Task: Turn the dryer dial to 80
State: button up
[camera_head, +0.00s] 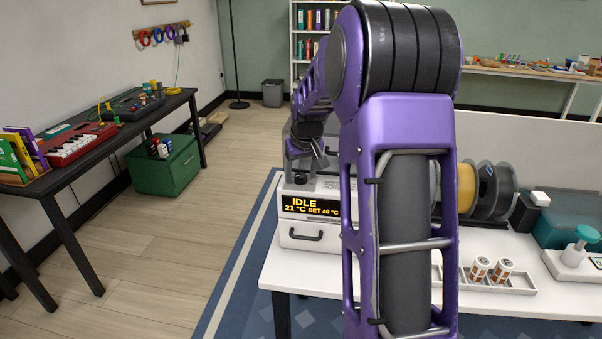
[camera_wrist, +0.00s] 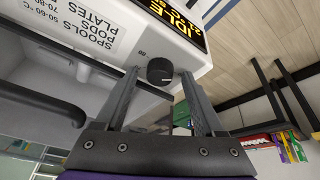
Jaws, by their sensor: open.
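The dryer (camera_head: 287,222) is a white box on the white table. Its display (camera_head: 310,206) reads IDLE, 21 °C, SET 40 °C in orange. The dryer dial (camera_wrist: 160,71) is a round black knob on the dryer's top, with a small mark that looks like 80 beside it in the wrist view. My gripper (camera_wrist: 160,76) is open, with one finger on each side of the dial. I cannot tell whether either finger touches it. In the head view the dial (camera_head: 300,178) shows just below my gripper (camera_head: 306,160). My arm hides the dryer's right part.
A drawer handle (camera_head: 305,236) is on the dryer's front. Filament spools (camera_head: 490,190) stand right of my arm, behind a tray (camera_head: 520,289) with two small cylinders.

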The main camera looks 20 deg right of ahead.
grip_shut()
dwell(0.3)
jog(key=shift+m, duration=0.3)
jog(key=m+h, duration=0.1)
jog(key=m, duration=0.3)
jog(key=shift+w+a+g+h, duration=0.1)
jog(key=shift+a+g+h, duration=0.1)
jog(key=shift+g+h, duration=0.2)
jog(key=m+g+h, duration=0.1)
jog(key=m, duration=0.4)
jog(key=shift+w+r+p, duration=0.1)
jog(key=shift+p, duration=0.3)
jog(key=m+g+p, duration=0.1)
jog(key=m, duration=0.1)
jog(key=m+g+p, duration=0.1)
jog(key=m+p, duration=0.1)
jog(key=m, duration=0.1)
jog(key=shift+w+g+h, duration=0.2)
jog(key=shift+g+h, duration=0.1)
jog(key=shift+h, duration=0.1)
jog(key=m+g+p, duration=0.1)
jog(key=m, duration=0.1)
jog(key=m+p, duration=0.1)
jog(key=m, duration=0.2)
jog(key=shift+w+g, duration=0.1)
jog(key=shift+g, duration=0.3)
jog(key=shift+p, duration=0.3)
